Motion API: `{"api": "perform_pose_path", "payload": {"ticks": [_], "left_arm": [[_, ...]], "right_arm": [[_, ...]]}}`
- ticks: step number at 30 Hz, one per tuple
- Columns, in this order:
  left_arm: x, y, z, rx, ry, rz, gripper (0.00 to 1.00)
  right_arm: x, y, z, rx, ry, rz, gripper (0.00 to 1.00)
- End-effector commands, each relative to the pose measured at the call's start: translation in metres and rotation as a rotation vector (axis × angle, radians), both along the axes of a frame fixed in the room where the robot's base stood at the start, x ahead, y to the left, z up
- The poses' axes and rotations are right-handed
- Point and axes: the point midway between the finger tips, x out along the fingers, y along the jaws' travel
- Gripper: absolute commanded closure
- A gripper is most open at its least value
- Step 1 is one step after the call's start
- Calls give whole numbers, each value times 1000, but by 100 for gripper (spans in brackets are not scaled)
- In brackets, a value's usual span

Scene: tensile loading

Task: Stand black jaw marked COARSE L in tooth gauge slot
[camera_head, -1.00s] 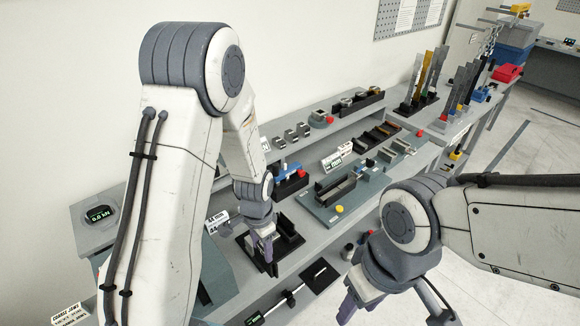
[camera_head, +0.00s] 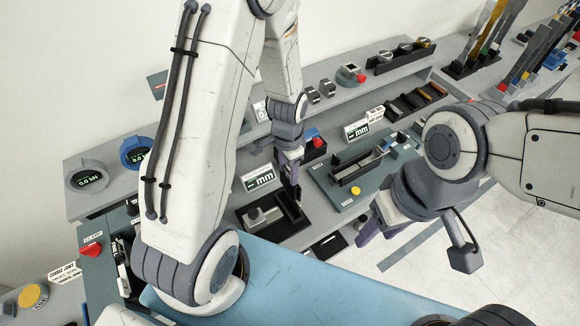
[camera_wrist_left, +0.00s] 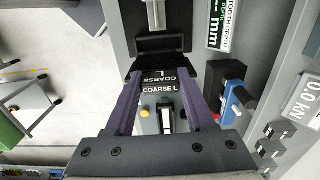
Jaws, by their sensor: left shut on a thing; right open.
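My left gripper (camera_head: 290,185) is shut on the black jaw, whose COARSE L label (camera_wrist_left: 160,89) reads clearly between the two purple fingers in the left wrist view. In the head view the fingers mostly hide the jaw. The tooth gauge (camera_head: 265,216), a black tray with a grey block, is just below and left of the fingertips. In the left wrist view a black part of the gauge (camera_wrist_left: 158,44) with a grey plunger lies just beyond the jaw. I cannot tell whether the jaw touches the slot. My right gripper (camera_head: 377,222) is open and empty, off to the right.
A tooth depth mm sign (camera_head: 258,178) stands behind the gauge. A green-grey fixture plate (camera_head: 335,190) with a yellow button lies to the right. A black holder with a blue and red part (camera_wrist_left: 228,95) is close beside the left fingers. A blue surface (camera_head: 310,285) spans the front.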

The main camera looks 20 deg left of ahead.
Motion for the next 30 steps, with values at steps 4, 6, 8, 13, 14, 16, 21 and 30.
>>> {"api": "perform_pose_path", "payload": {"ticks": [4, 6, 8, 13, 14, 16, 21, 30], "left_arm": [[0, 1, 1, 0, -3, 0, 100], [0, 1, -3, 0, -3, -1, 100], [0, 0, -6, 0, -3, -1, 100], [0, -1, -19, 0, -2, -3, 100], [0, -1, -22, 0, -2, -3, 100], [0, -1, -27, 0, -2, -3, 100], [0, -1, -36, 0, -2, -3, 100], [0, -1, -37, 0, -4, -3, 100]], "right_arm": [[0, 0, 1, 0, 0, 0, 50], [0, 0, -2, 0, 0, 0, 50], [0, 0, -5, 0, 0, 0, 50], [0, 0, -16, 0, 0, 1, 50], [0, 0, -18, 0, 0, 1, 50], [0, 0, -22, 0, 0, 1, 50], [0, 0, -29, 0, 0, 1, 50], [0, 0, -29, 0, 0, 1, 50]]}}
